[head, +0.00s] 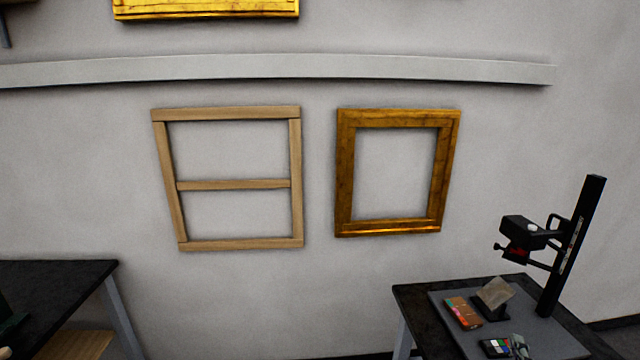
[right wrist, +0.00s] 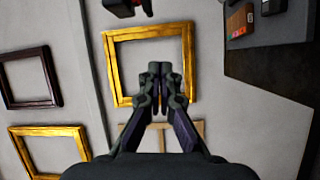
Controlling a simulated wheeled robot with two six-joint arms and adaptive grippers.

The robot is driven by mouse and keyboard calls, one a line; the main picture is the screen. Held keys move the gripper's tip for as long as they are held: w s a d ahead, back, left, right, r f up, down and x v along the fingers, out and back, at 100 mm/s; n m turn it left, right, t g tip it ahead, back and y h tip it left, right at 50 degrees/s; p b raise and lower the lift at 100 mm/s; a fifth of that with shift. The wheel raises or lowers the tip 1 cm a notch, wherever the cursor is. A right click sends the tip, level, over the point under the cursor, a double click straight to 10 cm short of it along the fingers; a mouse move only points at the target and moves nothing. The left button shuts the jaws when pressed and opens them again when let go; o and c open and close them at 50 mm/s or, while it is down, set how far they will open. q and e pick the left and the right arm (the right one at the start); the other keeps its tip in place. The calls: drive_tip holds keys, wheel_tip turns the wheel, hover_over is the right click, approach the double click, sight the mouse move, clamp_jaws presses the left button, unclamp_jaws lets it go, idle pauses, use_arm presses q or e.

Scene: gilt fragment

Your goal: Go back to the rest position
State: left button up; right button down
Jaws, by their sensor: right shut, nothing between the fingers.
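My right gripper (right wrist: 160,76) shows in the right wrist view. Its two dark fingers are together with nothing between them. My left gripper is not seen in either view.
A dark table (head: 410,300) at lower right bears a black column stand (head: 572,250), a colour card (head: 464,312) and a small tilted plate (head: 496,292). Another dark table (head: 70,285) is at lower left. A wooden frame (head: 230,185) and a gold frame (head: 345,175) are at the wall.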

drive_tip(key=s+f+m+g+h, duration=0.2)
drive_tip(key=s+f+m+g, duration=0.5)
drive_tip(key=f+m, duration=0.15)
drive_tip(key=s+a+f+m+g+y, duration=0.25)
drive_tip(key=s+a+f+y, duration=0.2)
drive_tip(key=a, duration=0.35)
drive_tip(key=s+a+f+m+g+y, duration=0.1)
drive_tip(key=s+a+f+g+y, duration=0.3)
drive_tip(key=a, duration=0.4)
drive_tip(key=s+d+f+g+h, duration=0.1)
drive_tip(key=s+f, duration=0.1)
drive_tip(key=f, duration=1.1)
drive_tip(key=s+d+f+g, duration=0.1)
drive_tip(key=s+d+f, duration=0.1)
drive_tip(key=f, duration=1.2)
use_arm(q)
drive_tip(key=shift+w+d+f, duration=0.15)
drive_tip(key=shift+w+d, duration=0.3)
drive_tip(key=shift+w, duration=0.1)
use_arm(e)
drive_tip(key=s+f, duration=1.5)
drive_tip(key=s, duration=0.3)
drive_tip(key=shift+d, duration=0.45)
